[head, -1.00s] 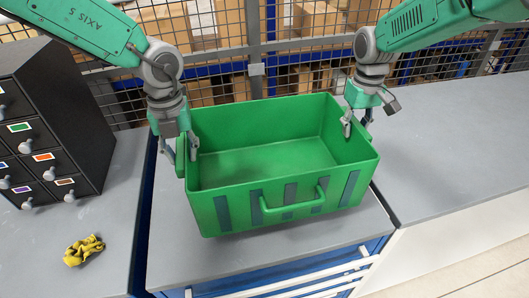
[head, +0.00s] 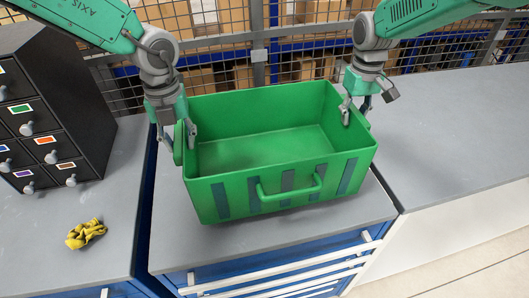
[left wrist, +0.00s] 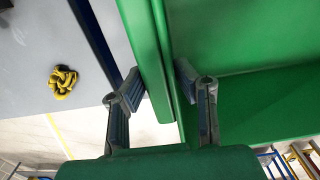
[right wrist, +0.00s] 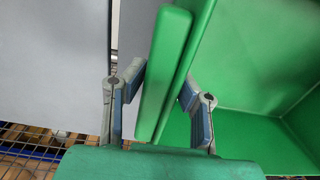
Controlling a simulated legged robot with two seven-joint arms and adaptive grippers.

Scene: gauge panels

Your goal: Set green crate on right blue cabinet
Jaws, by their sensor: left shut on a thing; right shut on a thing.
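The green crate (head: 285,186) is upright and empty, with dark stripes and a handle on its front. It is over the grey top of the right blue cabinet (head: 270,245) in the head view; I cannot tell if its bottom touches. My left gripper (head: 179,142) is shut on the crate's left side, and the left wrist view shows the green wall (left wrist: 155,75) between its fingers. My right gripper (head: 356,110) is shut on the right side, with the wall (right wrist: 165,75) between its fingers in the right wrist view. The crate hides the back of the cabinet top.
A black drawer unit (head: 55,110) and a crumpled yellow glove (head: 86,233) are on the left blue cabinet (head: 110,205). A long grey counter (head: 450,130) at right is clear. A wire mesh fence (head: 290,68) with shelved boxes stands behind.

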